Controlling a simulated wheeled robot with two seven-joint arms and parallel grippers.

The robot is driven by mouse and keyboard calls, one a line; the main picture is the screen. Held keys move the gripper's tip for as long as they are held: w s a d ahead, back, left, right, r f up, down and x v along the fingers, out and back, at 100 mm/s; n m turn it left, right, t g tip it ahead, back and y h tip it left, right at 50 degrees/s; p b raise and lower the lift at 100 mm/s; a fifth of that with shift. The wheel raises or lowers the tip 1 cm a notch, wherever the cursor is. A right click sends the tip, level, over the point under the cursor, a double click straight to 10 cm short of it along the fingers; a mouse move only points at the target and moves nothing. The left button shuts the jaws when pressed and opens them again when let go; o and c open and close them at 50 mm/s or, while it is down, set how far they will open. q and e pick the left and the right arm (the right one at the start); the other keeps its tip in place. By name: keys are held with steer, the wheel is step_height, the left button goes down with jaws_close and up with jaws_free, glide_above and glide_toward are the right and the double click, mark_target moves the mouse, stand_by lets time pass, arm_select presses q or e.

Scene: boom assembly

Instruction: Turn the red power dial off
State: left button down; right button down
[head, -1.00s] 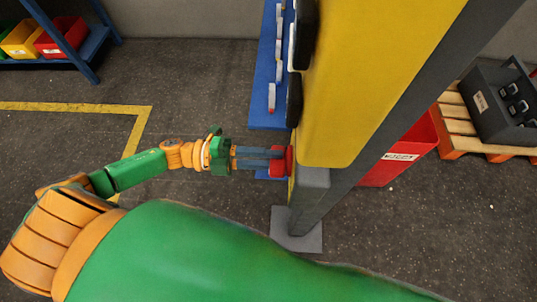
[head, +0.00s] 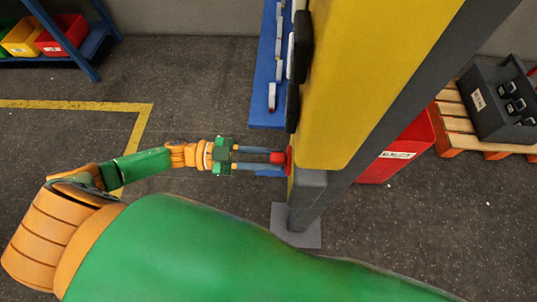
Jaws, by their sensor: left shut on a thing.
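The red power dial (head: 277,158) sticks out from the left side of the yellow machine (head: 372,75), low down near its grey base, and I see it edge-on. My left gripper (head: 274,159) reaches it from the left. Its two grey fingers lie on either side of the dial's knob and are shut on it. The dial's markings face away from view, so I cannot read its setting. My right gripper is not in view.
A blue panel (head: 265,92) with several white-handled items is beside the machine. A red bin (head: 403,150) stands to the right, near a wooden pallet (head: 462,128) with a dark crate (head: 497,100). A blue shelf (head: 88,48) is at the upper left.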

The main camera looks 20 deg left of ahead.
arm_select(q)
steer(key=shift+n, duration=1.5)
